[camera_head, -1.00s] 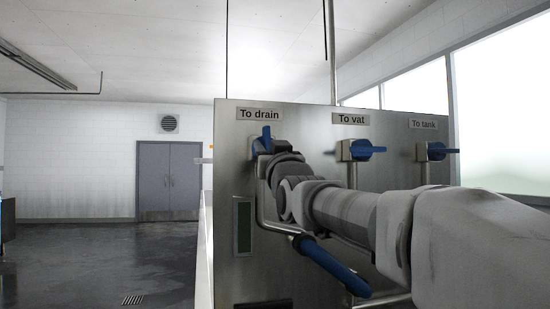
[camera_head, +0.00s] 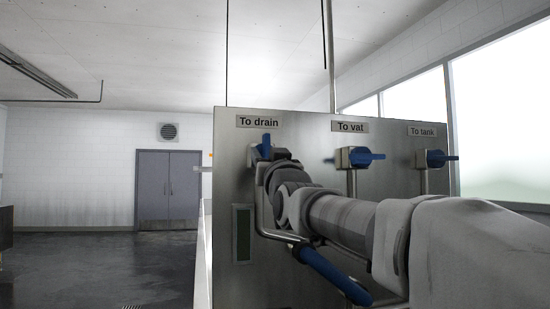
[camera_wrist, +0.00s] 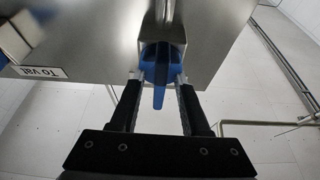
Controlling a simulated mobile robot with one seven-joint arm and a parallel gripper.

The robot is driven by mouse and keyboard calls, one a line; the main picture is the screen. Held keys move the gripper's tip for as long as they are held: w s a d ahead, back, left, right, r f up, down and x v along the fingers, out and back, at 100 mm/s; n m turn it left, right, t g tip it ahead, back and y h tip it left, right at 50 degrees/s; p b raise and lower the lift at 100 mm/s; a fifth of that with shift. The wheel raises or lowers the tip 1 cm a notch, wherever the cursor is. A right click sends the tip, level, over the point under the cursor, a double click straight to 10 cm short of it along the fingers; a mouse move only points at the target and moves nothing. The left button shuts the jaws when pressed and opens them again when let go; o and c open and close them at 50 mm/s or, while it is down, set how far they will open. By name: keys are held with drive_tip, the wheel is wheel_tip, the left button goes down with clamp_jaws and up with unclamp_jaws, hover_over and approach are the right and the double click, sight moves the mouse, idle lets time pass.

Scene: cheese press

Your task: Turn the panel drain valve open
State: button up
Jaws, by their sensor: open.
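The steel panel (camera_head: 225,285) carries three blue-handled valves. The drain valve (camera_head: 265,146) is under the "To drain" label (camera_head: 259,121), its blue handle upright. My wrist hides its lower part in the head view. In the wrist view the blue drain handle (camera_wrist: 159,88) lies between the two fingertips of my gripper (camera_wrist: 158,78). The gripper is open, with a finger on each side of the handle. I cannot tell whether either finger touches it.
The vat valve (camera_head: 362,157) and tank valve (camera_head: 437,158) are to the right, handles pointing sideways. A pipe with a blue grip (camera_head: 333,275) runs below my wrist. Grey double doors (camera_head: 168,190) stand far left, with clear floor (camera_head: 100,265) before them.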

drive_tip(key=b+v, duration=0.2)
drive_tip(key=v, duration=1.5)
drive_tip(key=shift+s, duration=0.2)
drive_tip(key=shift+f, duration=0.15)
drive_tip(key=d+f+m+g+h, duration=0.1)
drive_tip(key=d+f+g+h, duration=0.25)
drive_tip(key=f, duration=0.85)
drive_tip(key=s+d+f+m+g+h, duration=0.1)
drive_tip(key=s+d+f+g, duration=0.3)
drive_tip(key=f, duration=0.4)
drive_tip(key=s+d+f+g+h, duration=0.1)
drive_tip(key=s+d+f+g, duration=0.1)
drive_tip(key=s+f+g, duration=0.4)
drive_tip(key=s+d+f+m+g+h, duration=0.1)
drive_tip(key=s+d+f+g, duration=0.15)
drive_tip(key=s+f, duration=0.6)
wheel_tip(320, 180, up, 10)
drive_tip(key=p, duration=1.3)
drive_tip(key=shift+w+d, duration=0.2)
drive_tip(key=shift+d, duration=0.05)
drive_tip(key=shift+r, duration=0.1)
